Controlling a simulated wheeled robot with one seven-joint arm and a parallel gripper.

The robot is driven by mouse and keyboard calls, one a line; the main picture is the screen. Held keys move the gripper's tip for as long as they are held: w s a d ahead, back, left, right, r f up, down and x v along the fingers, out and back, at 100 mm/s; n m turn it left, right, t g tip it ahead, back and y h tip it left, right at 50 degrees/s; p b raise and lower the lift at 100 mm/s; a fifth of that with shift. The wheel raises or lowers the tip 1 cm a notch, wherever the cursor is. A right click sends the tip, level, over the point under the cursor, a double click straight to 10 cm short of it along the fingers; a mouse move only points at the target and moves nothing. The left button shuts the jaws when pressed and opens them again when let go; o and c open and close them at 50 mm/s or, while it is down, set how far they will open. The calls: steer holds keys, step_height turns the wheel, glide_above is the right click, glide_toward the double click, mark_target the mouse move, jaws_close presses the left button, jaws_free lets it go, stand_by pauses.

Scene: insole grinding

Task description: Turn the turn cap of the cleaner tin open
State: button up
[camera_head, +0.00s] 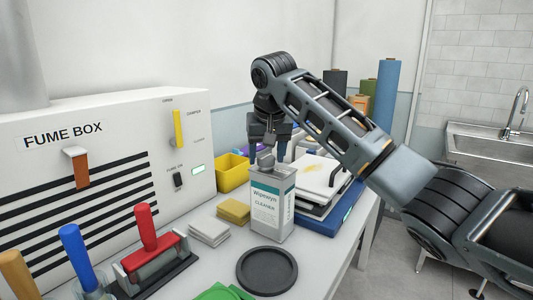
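The cleaner tin (266,207), a rectangular metal can with a white and teal label, stands upright on the bench. Its grey turn cap (266,160) is on the top, partly hidden by my gripper. My gripper (269,146) points down directly over the tin top, with its fingers at or just above the cap. I cannot tell whether the fingers touch the cap or how far apart they are.
A blue-based machine (322,216) stands close behind and right of the tin. Yellow sponges (233,211), grey pads (209,232) and a yellow bin (232,174) lie left. A round black dish (267,271) is in front. The fume box (110,155) fills the left.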

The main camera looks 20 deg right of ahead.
steer(key=c, duration=0.8)
